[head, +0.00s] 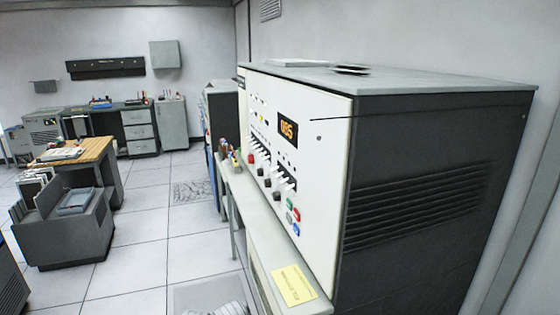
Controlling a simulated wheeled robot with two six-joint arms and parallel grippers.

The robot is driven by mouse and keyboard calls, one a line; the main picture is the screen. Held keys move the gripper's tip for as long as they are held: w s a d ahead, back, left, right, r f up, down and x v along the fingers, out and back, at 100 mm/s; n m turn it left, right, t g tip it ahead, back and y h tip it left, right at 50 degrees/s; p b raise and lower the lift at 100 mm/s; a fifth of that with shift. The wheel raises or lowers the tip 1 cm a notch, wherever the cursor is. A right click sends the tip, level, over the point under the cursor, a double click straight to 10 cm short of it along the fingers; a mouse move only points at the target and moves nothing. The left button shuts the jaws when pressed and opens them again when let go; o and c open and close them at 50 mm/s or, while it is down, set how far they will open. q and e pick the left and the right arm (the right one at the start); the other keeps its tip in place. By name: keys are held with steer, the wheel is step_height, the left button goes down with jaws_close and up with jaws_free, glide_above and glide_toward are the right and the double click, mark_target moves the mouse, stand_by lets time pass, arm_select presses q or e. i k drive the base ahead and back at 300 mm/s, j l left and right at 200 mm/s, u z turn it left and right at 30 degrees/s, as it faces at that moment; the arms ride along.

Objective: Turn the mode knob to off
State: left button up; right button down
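A tall machine cabinet with a white front panel (325,190) and dark grey side stands at the right, seen at a steep angle. Several small dark knobs (267,183) run in a slanting row low on the panel, below rows of white switches (285,178). The labels are too small to read, so I cannot tell which one is the mode knob or where it points. An orange display (288,130) reads what looks like 085. Neither of my grippers is in view.
A narrow grey ledge (262,232) runs below the panel, with a yellow note (294,285) and a pen holder (226,155) on it. A grey cart (75,235) and wooden-topped desk (78,152) stand left. The tiled floor (150,240) between is mostly clear.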

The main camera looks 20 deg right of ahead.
mark_target(250, 158)
steer(key=i+j+z, duration=0.6)
steer(key=z, duration=0.2)
steer(key=i+j, duration=0.15)
steer(key=j, duration=0.2)
steer(key=i+j+z, duration=0.1)
steer(key=j, duration=0.25)
steer(key=i+j, duration=0.25)
steer(key=i+j+z, duration=0.1)
steer(key=j, duration=0.35)
steer(key=i+j, duration=0.15)
steer(key=j, duration=0.25)
steer(key=i+j+z, duration=0.1)
steer(key=j, duration=0.25)
steer(key=i, duration=0.05)
